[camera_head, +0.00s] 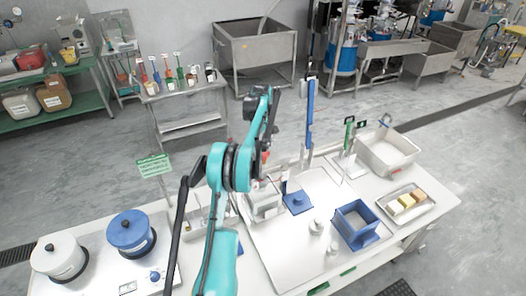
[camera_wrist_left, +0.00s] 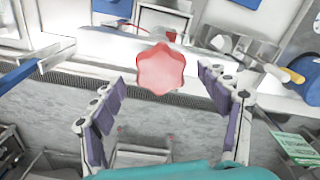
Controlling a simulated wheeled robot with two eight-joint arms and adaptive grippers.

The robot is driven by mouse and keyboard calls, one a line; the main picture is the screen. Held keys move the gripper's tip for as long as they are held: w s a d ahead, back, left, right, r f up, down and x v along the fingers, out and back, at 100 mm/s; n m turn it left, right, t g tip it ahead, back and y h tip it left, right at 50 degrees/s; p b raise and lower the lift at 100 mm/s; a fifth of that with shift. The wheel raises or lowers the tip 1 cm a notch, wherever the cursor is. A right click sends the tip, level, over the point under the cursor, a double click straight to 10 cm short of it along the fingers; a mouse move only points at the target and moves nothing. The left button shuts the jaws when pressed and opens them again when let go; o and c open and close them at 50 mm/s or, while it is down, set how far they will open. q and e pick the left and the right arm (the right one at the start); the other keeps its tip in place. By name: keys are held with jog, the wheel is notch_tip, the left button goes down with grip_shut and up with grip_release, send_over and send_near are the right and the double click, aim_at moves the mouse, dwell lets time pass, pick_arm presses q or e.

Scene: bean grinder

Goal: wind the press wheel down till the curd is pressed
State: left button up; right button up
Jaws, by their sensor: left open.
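The red lobed press wheel (camera_wrist_left: 164,69) shows in the left wrist view, beyond and between the fingertips of my left gripper (camera_wrist_left: 162,84). The gripper's two fingers are spread wide, with clear gaps to the wheel on both sides. In the head view only a small red part of the wheel (camera_head: 265,156) shows behind my teal left arm. The steel press body (camera_head: 264,204) stands on the worktable below it, partly hidden by the arm. The curd cannot be made out. My right gripper is not in view.
The white worktable (camera_head: 285,258) holds a blue open box (camera_head: 356,224), a blue square piece with a knob (camera_head: 298,202), a tray with several blocks (camera_head: 407,204) and a steel basin (camera_head: 387,152). White (camera_head: 59,256) and blue (camera_head: 131,232) lidded pots stand at left.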

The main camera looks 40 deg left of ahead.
pick_arm(q)
jog(key=shift+f, duration=1)
jog(key=c, duration=1.2)
jog(key=shift+o, duration=0.2)
jog(key=shift+m, duration=0.3)
jog(key=m+b, duration=0.1)
jog(key=m, duration=0.1)
jog(key=shift+m, duration=0.4)
jog(key=m, duration=0.4)
jog(key=shift+m+b, duration=0.3)
jog(key=shift+b, duration=0.05)
jog(key=m, duration=0.4)
jog(key=shift+m, duration=0.3)
jog(key=shift+m+b, duration=0.4)
jog(key=shift+m, duration=1.8)
